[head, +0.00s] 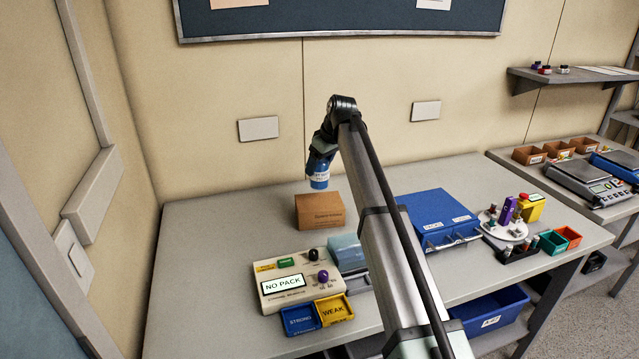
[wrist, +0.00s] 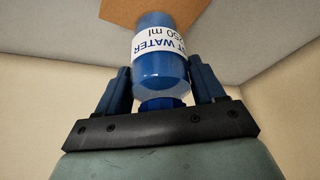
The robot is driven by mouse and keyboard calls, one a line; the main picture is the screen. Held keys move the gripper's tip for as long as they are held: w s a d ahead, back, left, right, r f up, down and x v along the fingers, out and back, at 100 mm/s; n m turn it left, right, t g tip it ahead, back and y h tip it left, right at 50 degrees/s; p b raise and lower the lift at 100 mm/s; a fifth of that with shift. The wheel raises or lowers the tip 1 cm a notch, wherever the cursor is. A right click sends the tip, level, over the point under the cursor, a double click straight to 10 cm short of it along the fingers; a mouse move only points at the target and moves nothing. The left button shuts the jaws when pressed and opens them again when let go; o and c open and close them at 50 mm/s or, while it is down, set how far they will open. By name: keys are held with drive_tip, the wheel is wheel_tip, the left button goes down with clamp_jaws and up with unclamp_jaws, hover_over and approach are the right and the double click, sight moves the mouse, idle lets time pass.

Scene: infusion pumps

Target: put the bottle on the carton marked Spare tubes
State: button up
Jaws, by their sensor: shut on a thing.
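The bottle (wrist: 160,70) is blue with a white label reading "WATER" and "50 ml" in part. My gripper (wrist: 160,82) is shut on it, one finger on each side. In the head view the bottle (head: 319,179) hangs roughly upright below my gripper (head: 320,163), above the back of the brown carton (head: 320,212). The carton has small print on its front, too small to read surely. The carton also shows as a brown patch (wrist: 117,12) beyond the bottle in the wrist view. A gap between bottle and carton cannot be judged surely.
A pump console (head: 288,283) reading "NO PACK" stands in front of the carton, with blue and yellow trays marked STRONG (head: 300,320) and WEAK (head: 334,310). A blue case (head: 437,215) lies to the right, beyond my arm. The table left of the carton is clear.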

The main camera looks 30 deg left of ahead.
sight(320, 179)
drive_tip(key=shift+f, duration=2.8)
drive_tip(key=shift+f, duration=0.15)
drive_tip(key=o, duration=1.2)
drive_tip(key=shift+o, duration=0.2)
drive_tip(key=v, duration=1.2)
drive_tip(key=shift+d, duration=0.1)
drive_tip(key=shift+d, duration=0.1)
